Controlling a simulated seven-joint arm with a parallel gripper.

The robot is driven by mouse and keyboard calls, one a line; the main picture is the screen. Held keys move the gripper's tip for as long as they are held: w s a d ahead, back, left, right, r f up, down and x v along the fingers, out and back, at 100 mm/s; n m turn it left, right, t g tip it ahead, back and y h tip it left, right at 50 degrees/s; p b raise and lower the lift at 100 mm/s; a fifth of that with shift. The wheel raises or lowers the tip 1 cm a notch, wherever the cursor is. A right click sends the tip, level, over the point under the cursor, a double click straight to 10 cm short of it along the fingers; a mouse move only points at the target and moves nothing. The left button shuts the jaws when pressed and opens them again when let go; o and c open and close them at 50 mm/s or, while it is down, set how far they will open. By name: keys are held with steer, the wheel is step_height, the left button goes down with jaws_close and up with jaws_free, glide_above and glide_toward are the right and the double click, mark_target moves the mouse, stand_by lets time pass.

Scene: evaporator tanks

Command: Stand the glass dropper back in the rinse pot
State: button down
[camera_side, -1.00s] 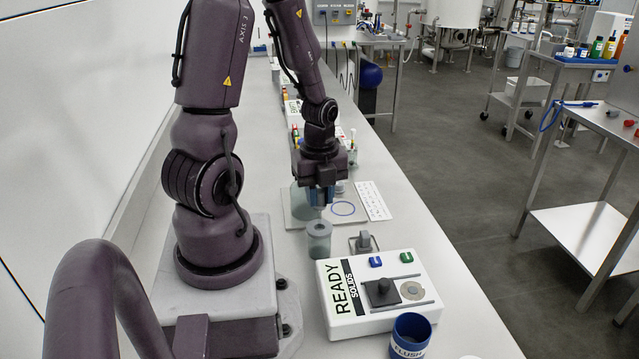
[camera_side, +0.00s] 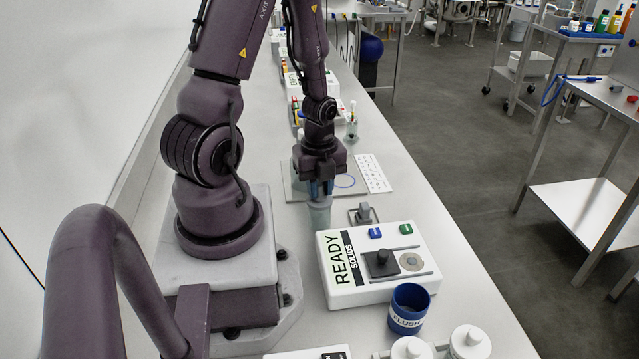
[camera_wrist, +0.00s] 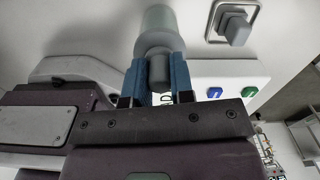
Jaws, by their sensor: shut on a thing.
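My gripper (camera_side: 320,188) points down with its blue fingers right over a grey-green pot (camera_side: 319,214), taken to be the rinse pot. In the wrist view the gripper (camera_wrist: 160,78) is shut on a small grey rounded piece, which looks like the bulb of the dropper (camera_wrist: 157,70). The pot (camera_wrist: 156,20) lies just beyond it, in line with the fingers. The dropper's glass part is not visible. Whether its tip is inside the pot or just above it, I cannot tell.
The white READY box (camera_side: 375,265) stands close to the right of the pot. A grey block on a metal plate (camera_side: 363,215) is beside them. A blue FLUSH cup (camera_side: 408,308) and white-lidded jars (camera_side: 468,343) are nearer the camera. A flat board (camera_side: 360,178) lies behind.

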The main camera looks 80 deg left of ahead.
steer(key=c, duration=0.9)
jaws_free()
step_height(320, 180, up, 13)
